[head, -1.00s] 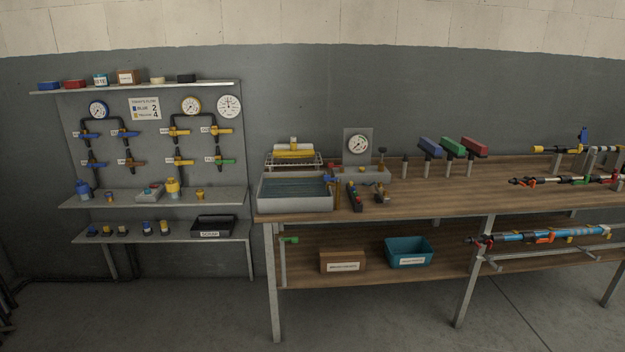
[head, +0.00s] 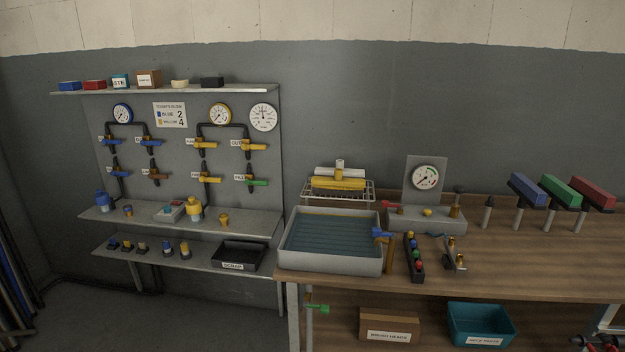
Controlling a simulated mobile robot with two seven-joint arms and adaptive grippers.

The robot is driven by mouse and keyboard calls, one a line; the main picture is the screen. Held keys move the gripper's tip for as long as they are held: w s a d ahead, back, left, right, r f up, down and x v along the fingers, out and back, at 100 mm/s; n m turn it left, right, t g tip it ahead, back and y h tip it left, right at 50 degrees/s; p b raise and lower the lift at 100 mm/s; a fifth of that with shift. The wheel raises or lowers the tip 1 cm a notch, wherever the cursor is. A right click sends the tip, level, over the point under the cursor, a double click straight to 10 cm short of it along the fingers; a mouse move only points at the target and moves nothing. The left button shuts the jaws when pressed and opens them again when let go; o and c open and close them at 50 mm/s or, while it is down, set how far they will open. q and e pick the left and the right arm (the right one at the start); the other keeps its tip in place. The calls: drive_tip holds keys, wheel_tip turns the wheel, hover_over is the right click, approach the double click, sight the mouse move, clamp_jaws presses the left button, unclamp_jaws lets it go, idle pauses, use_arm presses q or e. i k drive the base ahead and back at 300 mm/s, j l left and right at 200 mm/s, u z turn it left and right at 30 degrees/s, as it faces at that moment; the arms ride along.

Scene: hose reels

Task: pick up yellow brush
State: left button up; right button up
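I cannot make out bristles clearly. Neither of my grippers is in view.
The grey basin (head: 284,262) of water stands at the bench's left end. A gauge stand (head: 411,180) is right of the rack. Blue (head: 528,190), green (head: 561,191) and red (head: 594,195) blocks sit on posts farther right. The wooden benchtop (head: 545,262) has free room at right.

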sight(337, 185)
drive_tip(key=i+l+u, duration=0.45)
drive_tip(key=l, duration=0.15)
drive_tip(key=l+u, duration=0.25)
drive_tip(key=i+l, duration=0.05)
